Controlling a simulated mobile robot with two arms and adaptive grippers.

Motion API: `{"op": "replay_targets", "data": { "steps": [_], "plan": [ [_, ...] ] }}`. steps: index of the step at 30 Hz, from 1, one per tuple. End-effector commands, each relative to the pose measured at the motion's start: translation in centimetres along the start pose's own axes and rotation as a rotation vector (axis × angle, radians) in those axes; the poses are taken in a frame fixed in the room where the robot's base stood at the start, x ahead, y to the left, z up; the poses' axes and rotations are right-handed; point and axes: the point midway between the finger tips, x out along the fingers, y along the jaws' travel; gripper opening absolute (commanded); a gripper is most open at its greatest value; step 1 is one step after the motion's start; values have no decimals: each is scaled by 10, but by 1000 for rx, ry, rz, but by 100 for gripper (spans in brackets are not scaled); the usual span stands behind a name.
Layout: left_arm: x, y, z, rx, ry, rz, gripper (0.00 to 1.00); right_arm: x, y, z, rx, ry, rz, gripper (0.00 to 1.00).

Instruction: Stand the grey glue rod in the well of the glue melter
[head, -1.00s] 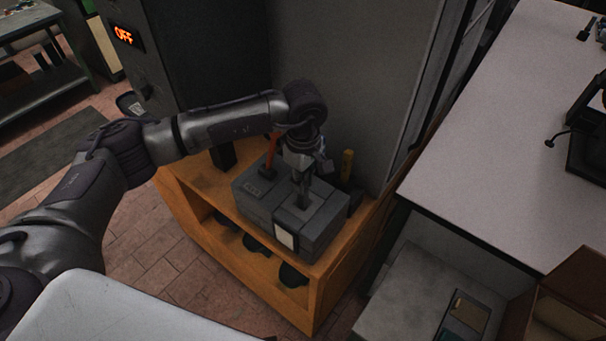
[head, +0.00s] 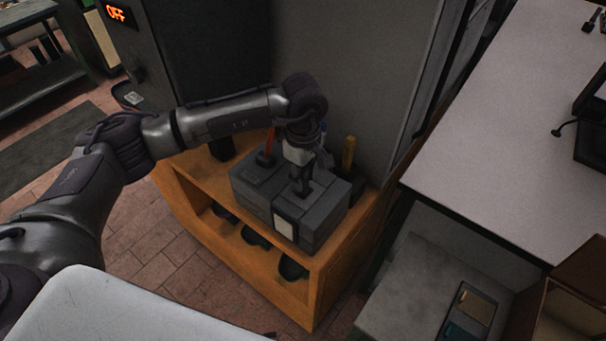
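The glue melter (head: 328,212) is a dark grey box with a pale front panel, on an orange wooden bench in the head view. My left gripper (head: 303,188) points down over the right part of its top, with its tips at or just above a raised block there. The fingers are small and dark, and I cannot tell whether they are open or shut. I cannot make out the grey glue rod apart from the dark fingers. The well is hidden or too dark to see. My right gripper is out of view.
A red-orange upright piece (head: 268,146) stands at the melter's left part. A yellow upright piece (head: 348,153) stands behind it. The orange bench (head: 319,291) has dark items in its openings. A grey cabinet wall (head: 345,70) rises behind. A pale table (head: 500,150) is at right.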

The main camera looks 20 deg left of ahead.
Motion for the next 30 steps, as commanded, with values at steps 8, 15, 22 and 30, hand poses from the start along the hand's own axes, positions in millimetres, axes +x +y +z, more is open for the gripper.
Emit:
{"op": "replay_targets", "data": {
  "steps": [8,15,22,30],
  "plan": [
    [0,0,0,0,0,0,50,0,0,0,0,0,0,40],
    [-12,1,0,-1,1,3,50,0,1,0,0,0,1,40],
    [-59,1,0,0,1,6,50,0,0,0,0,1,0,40],
    [-107,1,0,-1,0,3,50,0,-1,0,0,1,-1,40]
  ]
}}
